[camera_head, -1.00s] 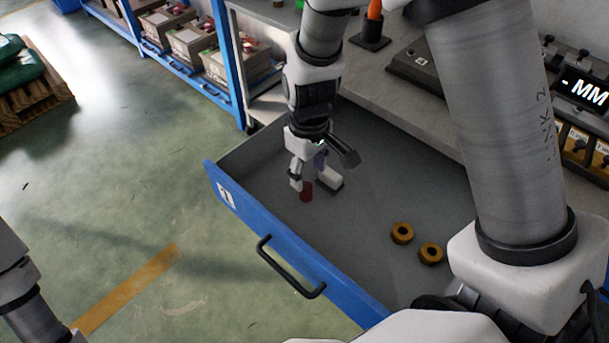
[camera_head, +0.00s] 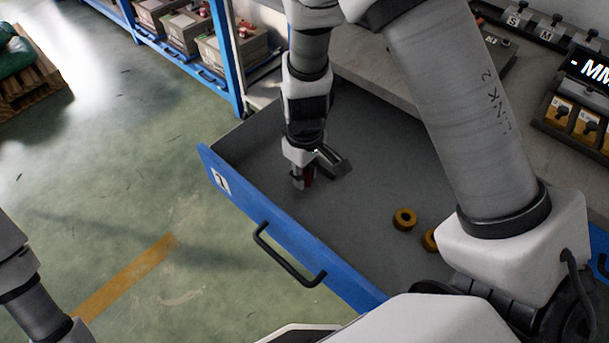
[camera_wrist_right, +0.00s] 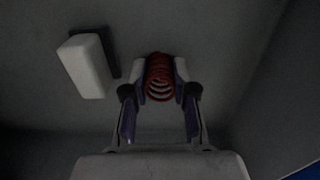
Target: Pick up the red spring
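The red spring (camera_head: 309,174) is in the open grey drawer, near the drawer's front left part. In the right wrist view the spring (camera_wrist_right: 159,78) shows its coils between my right gripper's two fingertips (camera_wrist_right: 160,84). The fingertips sit close against both sides of it, and the gripper looks shut on it. In the head view my right gripper (camera_head: 304,178) points down into the drawer and partly hides the spring. My left arm shows at the lower left edge; its gripper is out of view.
The drawer floor between is clear.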

